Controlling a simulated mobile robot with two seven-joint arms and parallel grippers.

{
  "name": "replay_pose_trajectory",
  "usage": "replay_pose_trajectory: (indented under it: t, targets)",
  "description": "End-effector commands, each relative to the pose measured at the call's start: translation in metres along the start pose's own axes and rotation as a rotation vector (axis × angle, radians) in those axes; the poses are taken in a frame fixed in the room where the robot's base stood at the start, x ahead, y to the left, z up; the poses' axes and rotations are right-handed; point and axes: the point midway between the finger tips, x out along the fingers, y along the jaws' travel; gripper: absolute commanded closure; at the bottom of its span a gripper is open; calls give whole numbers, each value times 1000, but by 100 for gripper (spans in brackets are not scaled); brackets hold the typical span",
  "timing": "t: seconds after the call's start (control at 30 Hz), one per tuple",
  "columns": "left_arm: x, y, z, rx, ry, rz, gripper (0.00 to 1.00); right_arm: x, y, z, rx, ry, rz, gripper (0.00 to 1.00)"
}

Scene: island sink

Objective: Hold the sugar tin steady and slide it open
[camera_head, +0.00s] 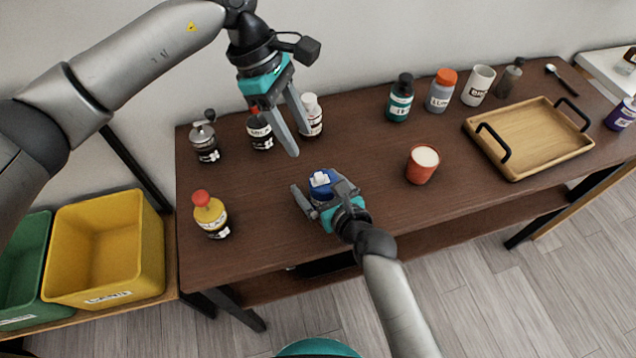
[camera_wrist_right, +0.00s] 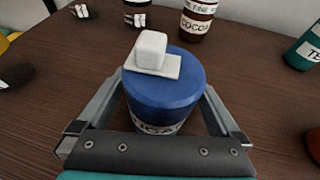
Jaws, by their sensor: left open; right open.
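The sugar tin (camera_head: 321,189) is a blue round tin with a white block-shaped knob on its lid, upright on the brown table. In the right wrist view the tin (camera_wrist_right: 165,100) stands between the fingers of my right gripper (camera_wrist_right: 163,112), and part of its label shows low down. My right gripper (camera_head: 321,196) is open around the tin, one finger at each side. The lid looks shut. My left gripper (camera_head: 286,130) is open and empty, in the air above and behind the tin, pointing down. The tin's lower front is hidden by my right gripper.
A grinder (camera_head: 204,138), dark bottle (camera_head: 260,130) and cocoa bottle (camera_head: 312,116) stand behind. A yellow bottle (camera_head: 209,214) is left. An orange cup (camera_head: 422,165) and wooden tray (camera_head: 527,140) are right. Bins (camera_head: 106,250) stand left of the table. The table between tin and cup is clear.

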Motion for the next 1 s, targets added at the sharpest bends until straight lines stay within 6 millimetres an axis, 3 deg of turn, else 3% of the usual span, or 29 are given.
replay_pose_trajectory:
  t: [0.07, 0.83, 0.87, 1.0]
  targets:
    - [0, 0, 0, 0, 0, 0, 50, 0, 0, 0, 0, 0, 0, 3]
    - [0, 0, 0, 0, 0, 0, 50, 0, 0, 0, 1, 1, 0, 90]
    - [0, 0, 0, 0, 0, 0, 50, 0, 0, 0, 1, 1, 0, 31]
    - [0, 0, 0, 0, 0, 0, 50, 0, 0, 0, 0, 1, 0, 47]
